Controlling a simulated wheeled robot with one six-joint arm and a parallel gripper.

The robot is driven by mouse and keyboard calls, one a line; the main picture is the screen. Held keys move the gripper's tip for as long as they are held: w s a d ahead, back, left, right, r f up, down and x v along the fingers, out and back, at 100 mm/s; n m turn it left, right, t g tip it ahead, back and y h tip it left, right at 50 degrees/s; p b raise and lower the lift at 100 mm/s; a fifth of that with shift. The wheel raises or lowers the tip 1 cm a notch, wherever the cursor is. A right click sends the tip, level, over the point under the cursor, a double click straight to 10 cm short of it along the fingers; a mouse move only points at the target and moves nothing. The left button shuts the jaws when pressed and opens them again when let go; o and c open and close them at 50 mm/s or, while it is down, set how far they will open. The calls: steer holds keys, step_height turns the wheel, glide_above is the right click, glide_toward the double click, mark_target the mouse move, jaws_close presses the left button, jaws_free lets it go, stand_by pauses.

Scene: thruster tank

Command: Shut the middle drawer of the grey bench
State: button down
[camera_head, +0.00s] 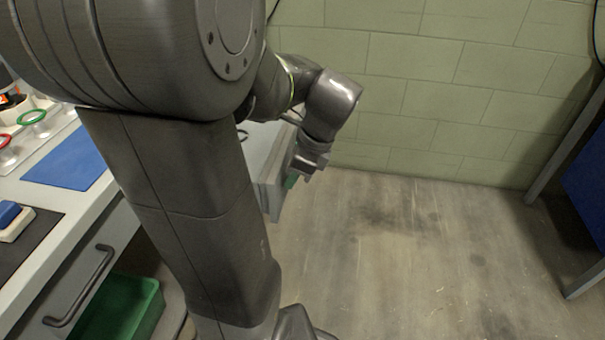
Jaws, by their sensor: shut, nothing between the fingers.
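The grey bench (95,196) stands at the left, largely hidden behind my arm. A grey drawer (272,200) sticks out to the right of my arm, pulled open, with its front panel toward the floor side. My arm hides where it joins the bench, so I cannot tell its level for sure. My gripper (303,176) is shut and empty, pointing down right at the drawer's front. I cannot tell whether it touches the panel. A small green patch shows beside the fingers.
A grey front with a dark bar handle (80,287) is at the lower left, beside a green bin (125,310). A blue mat (68,160) lies on the benchtop. The floor (420,260) to the right is clear. A block wall (430,85) closes the back.

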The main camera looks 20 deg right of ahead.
steer(key=w+a+p, duration=0.3)
steer(key=w+a, duration=0.1)
steer(key=a, duration=0.2)
steer(key=w+a+p, duration=0.4)
steer(key=a, duration=0.3)
steer(key=w+a+p, duration=0.3)
steer(key=w+a, duration=0.1)
steer(key=a, duration=0.3)
steer(key=shift+w+a+r, duration=0.15)
steer(key=shift+w, duration=0.05)
steer(key=shift+w+a+p, duration=0.45)
steer(key=shift+w+a, duration=0.1)
steer(key=shift+a, duration=0.25)
